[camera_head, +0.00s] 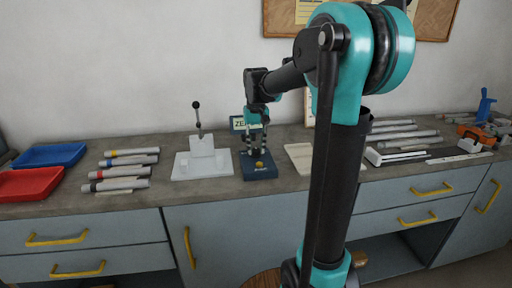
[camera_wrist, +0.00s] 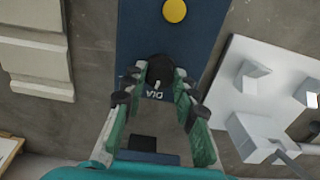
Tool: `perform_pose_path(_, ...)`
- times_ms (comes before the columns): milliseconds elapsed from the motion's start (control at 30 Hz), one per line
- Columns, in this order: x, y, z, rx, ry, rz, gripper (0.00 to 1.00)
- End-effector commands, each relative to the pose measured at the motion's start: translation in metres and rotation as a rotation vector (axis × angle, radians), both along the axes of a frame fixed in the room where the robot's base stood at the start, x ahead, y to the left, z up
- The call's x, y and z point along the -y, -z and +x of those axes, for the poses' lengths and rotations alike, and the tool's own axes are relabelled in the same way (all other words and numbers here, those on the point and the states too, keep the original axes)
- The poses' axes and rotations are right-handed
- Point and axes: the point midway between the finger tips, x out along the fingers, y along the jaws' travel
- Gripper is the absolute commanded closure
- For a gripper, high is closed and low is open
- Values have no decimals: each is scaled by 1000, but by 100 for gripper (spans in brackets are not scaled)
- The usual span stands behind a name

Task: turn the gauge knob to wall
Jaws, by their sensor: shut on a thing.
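The gauge (camera_head: 262,174) is a dark blue block on the bench, with a yellow button near its front. Its blue plate fills the middle of the wrist view (camera_wrist: 135,30). The round black knob (camera_wrist: 160,70) sits on this plate, above a pale label that appears upside down and seems to read "DIA". My gripper (camera_wrist: 157,88) has its fingers on both sides of the knob, shut on it. In the head view my gripper (camera_head: 258,148) is over the gauge, and the knob is hidden there. A pale mark shows at the knob's left edge; where the knob points is unclear.
A white stand with a lever (camera_head: 202,160) is close to the gauge's left. Banded tubes (camera_head: 125,170), a blue tray (camera_head: 50,154) and a red tray (camera_head: 30,183) lie farther left. A pale board (camera_head: 300,155) is right of the gauge. A sign (camera_head: 240,123) stands behind, partly hidden.

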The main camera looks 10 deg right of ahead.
Motion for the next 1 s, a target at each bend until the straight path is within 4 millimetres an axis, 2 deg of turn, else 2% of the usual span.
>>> perform_pose_path(600, 0, 0, 0, 1, 575, 0, 100)
perform_pose_path(1000, 0, 0, 1, 1, 839, 0, 100)
